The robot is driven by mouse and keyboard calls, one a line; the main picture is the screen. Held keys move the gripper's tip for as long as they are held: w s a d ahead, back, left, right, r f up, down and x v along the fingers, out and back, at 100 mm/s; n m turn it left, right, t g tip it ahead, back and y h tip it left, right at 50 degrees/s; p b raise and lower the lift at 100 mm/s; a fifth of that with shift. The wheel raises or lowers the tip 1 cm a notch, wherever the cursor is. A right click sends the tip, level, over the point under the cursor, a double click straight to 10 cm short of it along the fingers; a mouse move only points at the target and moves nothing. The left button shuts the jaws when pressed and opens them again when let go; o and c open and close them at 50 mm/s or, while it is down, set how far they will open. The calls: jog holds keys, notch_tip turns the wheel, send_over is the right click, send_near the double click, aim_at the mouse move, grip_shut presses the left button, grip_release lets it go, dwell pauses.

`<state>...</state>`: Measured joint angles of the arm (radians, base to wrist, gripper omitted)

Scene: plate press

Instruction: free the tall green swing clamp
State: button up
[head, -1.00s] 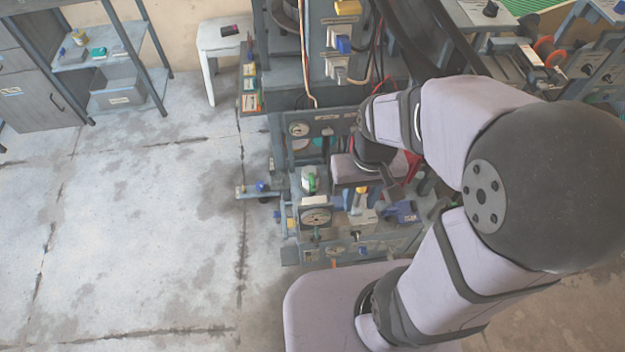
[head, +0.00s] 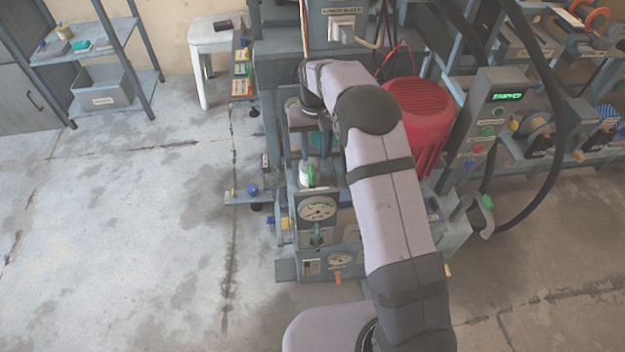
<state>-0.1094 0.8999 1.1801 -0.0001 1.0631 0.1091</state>
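A small upright part with a green piece (head: 311,176) and a white body stands on the press, just above the front gauge. A green-tipped grey bent handle (head: 487,202) sticks out at the press's right side. I cannot tell for sure which of them is the tall green swing clamp, or whether it is swung in or out. My arm reaches up over the press. Its dark wrist end is above and behind the white-and-green part, apart from it in the picture. The gripper fingers cannot be made out there, so their opening and any hold are hidden.
A red ribbed motor housing (head: 418,112) stands right of my forearm. A control box (head: 478,125) with a lit green display and hanging black cables is farther right. Round gauges (head: 318,208) are on the press front. Open floor lies left; a white stool (head: 205,45) stands behind.

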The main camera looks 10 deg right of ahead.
aim_at(313, 171)
jog(key=shift+w+a+f, duration=0.1)
jog(key=shift+w+f, duration=0.15)
jog(key=shift+f, duration=0.2)
jog(key=shift+w+a+f, duration=0.1)
jog(key=shift+w+f, duration=0.1)
jog(key=shift+f, duration=0.25)
jog(key=shift+f+b, duration=0.6)
jog(key=shift+f, duration=3)
grip_shut()
